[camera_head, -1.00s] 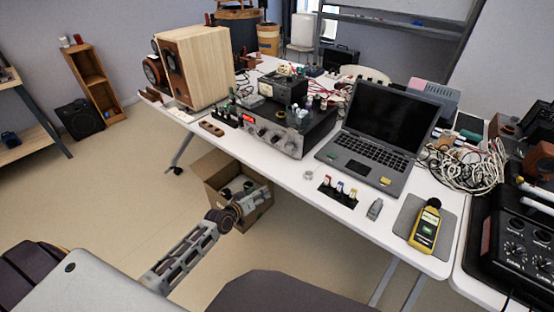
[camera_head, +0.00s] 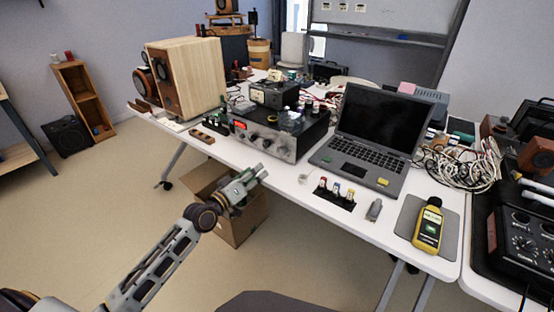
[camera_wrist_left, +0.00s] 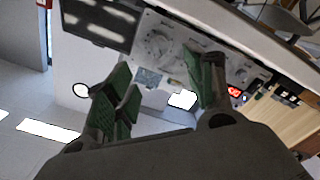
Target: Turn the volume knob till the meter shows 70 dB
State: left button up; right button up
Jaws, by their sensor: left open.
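The grey amplifier (camera_head: 284,147) stands on the white table, with a red display and several knobs on its front panel. In the left wrist view a large round knob (camera_wrist_left: 159,43) shows beyond the fingers; I cannot tell for certain that it is the volume knob. The yellow sound meter (camera_head: 428,228) lies on a grey mat at the table's front right; its reading is too small to make out. My left gripper (camera_head: 257,175) is open and empty, in front of and below the amplifier panel, apart from it. Its green-padded fingers (camera_wrist_left: 165,88) show in the wrist view. My right gripper is out of view.
A wooden speaker (camera_head: 188,78) stands left of the amplifier and an open laptop (camera_head: 375,130) to its right. Small coloured plugs (camera_head: 337,193) and a grey stick (camera_head: 374,210) lie near the front edge. A cardboard box (camera_head: 240,225) is on the floor below.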

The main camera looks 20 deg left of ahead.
pick_arm(q)
jog(key=shift+r, duration=0.15)
jog(key=shift+w+d, duration=0.1)
jog(key=shift+w, duration=0.1)
send_near(280, 153)
jog(key=shift+w+d+r+b, duration=0.1)
jog(key=shift+w+b, duration=0.15)
jog(key=shift+b, duration=0.05)
jog(key=shift+x, duration=0.95)
jog(key=shift+b+x, duration=0.6)
jog(key=shift+x, duration=2)
jog(key=shift+w+d, duration=0.2)
jog(key=shift+w, duration=0.3)
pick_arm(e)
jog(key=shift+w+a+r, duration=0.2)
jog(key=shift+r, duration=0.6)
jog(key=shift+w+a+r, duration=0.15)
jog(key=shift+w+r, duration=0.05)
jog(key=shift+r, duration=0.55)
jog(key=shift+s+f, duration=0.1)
